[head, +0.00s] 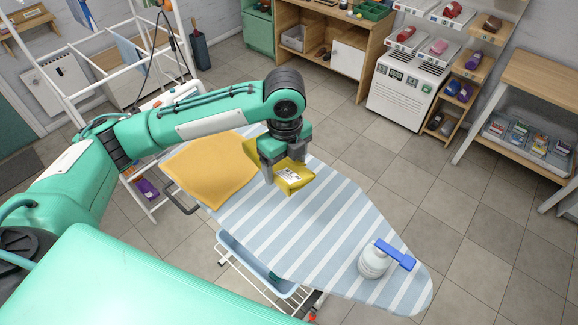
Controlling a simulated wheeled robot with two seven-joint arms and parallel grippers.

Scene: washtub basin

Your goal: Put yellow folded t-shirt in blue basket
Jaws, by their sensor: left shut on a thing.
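The yellow folded t-shirt (293,182) has a white label and is at the middle of the striped ironing board. My left gripper (286,170) points down over it and is shut on it. The gripper hides part of the shirt, and I cannot tell whether the shirt touches the board. The light blue basket (247,259) is below the board's near edge, on a white wire rack. The board hides part of the basket. My right gripper is not in view.
An orange-yellow cloth (206,172) lies flat at the left of the ironing board (335,215). Shelves and cabinets line the back. Tiled floor is clear at right.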

